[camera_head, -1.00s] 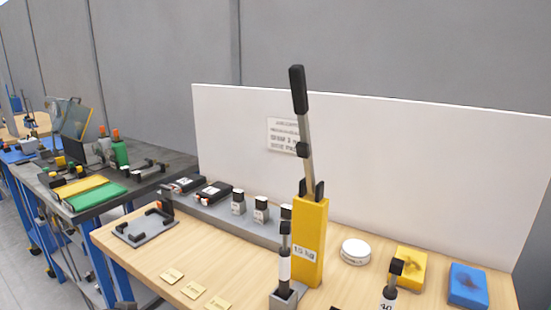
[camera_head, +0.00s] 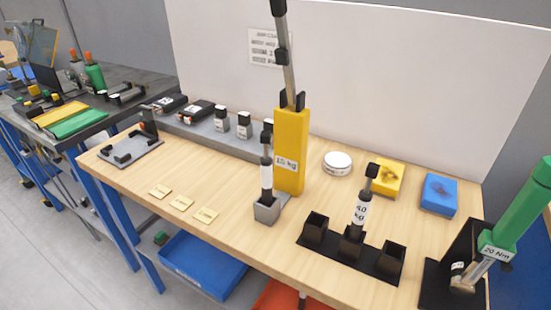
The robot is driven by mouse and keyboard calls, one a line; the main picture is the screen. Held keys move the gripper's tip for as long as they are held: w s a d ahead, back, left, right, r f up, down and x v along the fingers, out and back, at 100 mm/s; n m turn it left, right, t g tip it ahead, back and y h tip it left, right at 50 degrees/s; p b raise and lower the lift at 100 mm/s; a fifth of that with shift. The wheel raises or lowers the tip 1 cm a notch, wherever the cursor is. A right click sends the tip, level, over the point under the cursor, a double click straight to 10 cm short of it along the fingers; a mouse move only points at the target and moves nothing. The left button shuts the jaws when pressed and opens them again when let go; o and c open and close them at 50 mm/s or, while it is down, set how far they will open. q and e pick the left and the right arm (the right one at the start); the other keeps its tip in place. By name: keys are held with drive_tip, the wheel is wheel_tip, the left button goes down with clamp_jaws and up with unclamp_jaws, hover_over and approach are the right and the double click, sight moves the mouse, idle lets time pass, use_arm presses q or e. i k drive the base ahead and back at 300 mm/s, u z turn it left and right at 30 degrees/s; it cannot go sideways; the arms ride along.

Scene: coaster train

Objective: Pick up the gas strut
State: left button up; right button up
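Two upright strut-like pieces with white bodies and black ends stand on the wooden table; I cannot tell which one the task means. One gas strut (camera_head: 361,208), with a label that seems to read 40 kg, stands in the middle socket of a black three-socket rack (camera_head: 323,247). The other strut (camera_head: 266,176) stands in a grey block (camera_head: 266,212) in front of a yellow post (camera_head: 291,150) marked with a kg label. Neither of my grippers is in view.
A white round tin (camera_head: 338,161), a yellow block (camera_head: 388,178) and a blue block (camera_head: 440,192) sit behind the rack. A green-handled tool (camera_head: 518,215) on a black stand is at right. Wooden tags (camera_head: 181,203) lie at left-centre. A blue bin (camera_head: 195,262) is below the table.

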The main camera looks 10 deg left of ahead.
sight(266, 164)
drive_tip(key=k, duration=0.5)
drive_tip(key=u, duration=2.15)
drive_tip(key=i, duration=1.45)
drive_tip(key=z, duration=2.3)
